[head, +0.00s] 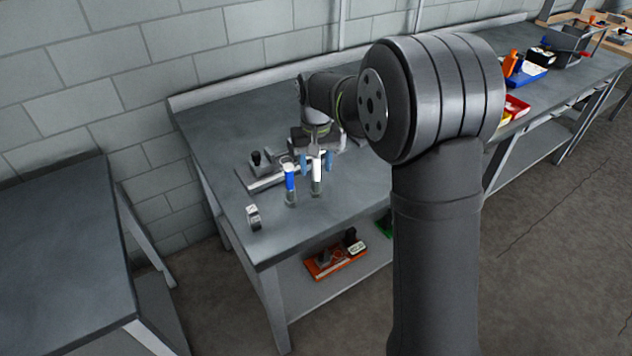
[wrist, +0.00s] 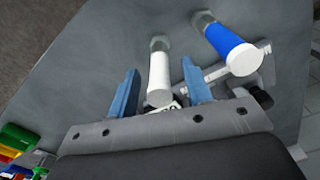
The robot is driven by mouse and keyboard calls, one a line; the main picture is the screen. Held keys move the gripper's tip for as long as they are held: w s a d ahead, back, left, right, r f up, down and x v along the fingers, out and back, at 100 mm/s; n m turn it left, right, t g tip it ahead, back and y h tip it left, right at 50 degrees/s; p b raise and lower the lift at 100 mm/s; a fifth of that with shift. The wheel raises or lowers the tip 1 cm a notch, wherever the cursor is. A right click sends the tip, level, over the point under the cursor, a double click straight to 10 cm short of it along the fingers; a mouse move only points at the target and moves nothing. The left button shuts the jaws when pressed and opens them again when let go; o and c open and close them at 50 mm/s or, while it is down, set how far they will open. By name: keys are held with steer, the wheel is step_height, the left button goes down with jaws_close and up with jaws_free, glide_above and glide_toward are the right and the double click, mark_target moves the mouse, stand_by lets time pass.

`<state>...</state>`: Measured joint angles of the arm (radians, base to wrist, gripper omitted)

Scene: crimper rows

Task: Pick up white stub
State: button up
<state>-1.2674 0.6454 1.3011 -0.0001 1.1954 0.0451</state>
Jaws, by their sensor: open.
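The white stub (head: 317,172) stands upright on the workbench, with a grey lower part below its white sleeve. It also shows in the wrist view (wrist: 159,72), lying between the two blue fingers as seen there. My gripper (head: 316,162) is open around the upper part of the white stub, one finger on each side. In the wrist view my gripper (wrist: 160,85) shows gaps between both fingers and the stub. Whether a finger touches it on the far side is hidden.
A blue stub (head: 290,180) stands close to the left of the white one. A grey fixture with a black knob (head: 256,158) lies behind. A small white and dark item (head: 253,217) is near the bench's left edge. The bench front (head: 345,205) is clear.

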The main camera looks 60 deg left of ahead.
steer(key=shift+f, duration=0.7)
jaws_close()
steer(key=shift+r, duration=0.15)
